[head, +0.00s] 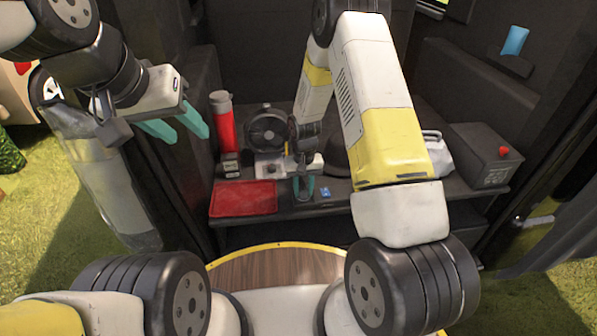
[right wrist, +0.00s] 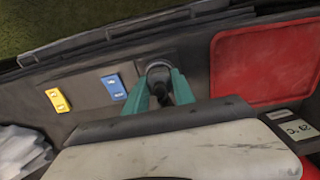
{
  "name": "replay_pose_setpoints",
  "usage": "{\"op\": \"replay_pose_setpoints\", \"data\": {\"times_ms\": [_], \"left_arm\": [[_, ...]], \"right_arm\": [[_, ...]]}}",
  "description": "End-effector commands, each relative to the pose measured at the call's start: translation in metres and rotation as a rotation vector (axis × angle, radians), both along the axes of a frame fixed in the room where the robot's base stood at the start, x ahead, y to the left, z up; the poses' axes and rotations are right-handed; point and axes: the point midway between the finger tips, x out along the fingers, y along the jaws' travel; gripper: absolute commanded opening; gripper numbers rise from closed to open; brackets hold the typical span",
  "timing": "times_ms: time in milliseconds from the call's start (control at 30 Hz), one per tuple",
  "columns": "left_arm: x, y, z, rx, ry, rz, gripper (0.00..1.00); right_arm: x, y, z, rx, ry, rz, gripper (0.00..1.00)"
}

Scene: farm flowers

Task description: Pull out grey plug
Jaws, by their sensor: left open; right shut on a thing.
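In the head view my right gripper (head: 304,188) reaches down to the shelf's front edge, and the plug is hard to make out there. I cannot tell how deep the plug sits. My left gripper (head: 176,128) is open and empty, raised at the upper left, away from the shelf.
The dark shelf holds a red tray (head: 243,198), a red bottle (head: 223,122), a fan (head: 267,129) and a box with a red button (head: 485,155). Beside the plug are a blue switch (right wrist: 113,88) and a yellow switch (right wrist: 57,100). A dark wall stands behind.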

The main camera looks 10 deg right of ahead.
Motion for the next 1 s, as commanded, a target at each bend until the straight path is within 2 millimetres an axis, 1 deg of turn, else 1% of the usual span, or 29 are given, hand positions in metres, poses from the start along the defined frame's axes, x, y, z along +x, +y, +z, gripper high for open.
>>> {"op": "replay_pose_setpoints", "data": {"times_ms": [167,1000], "left_arm": [[0.000,0.000,0.000,0.000,0.000,0.000,0.44],[0.000,0.000,0.000,0.000,0.000,0.000,0.44]], "right_arm": [[0.000,0.000,0.004,0.000,0.000,0.000,0.00],[0.000,0.000,0.038,0.000,-0.001,0.000,0.00]]}}
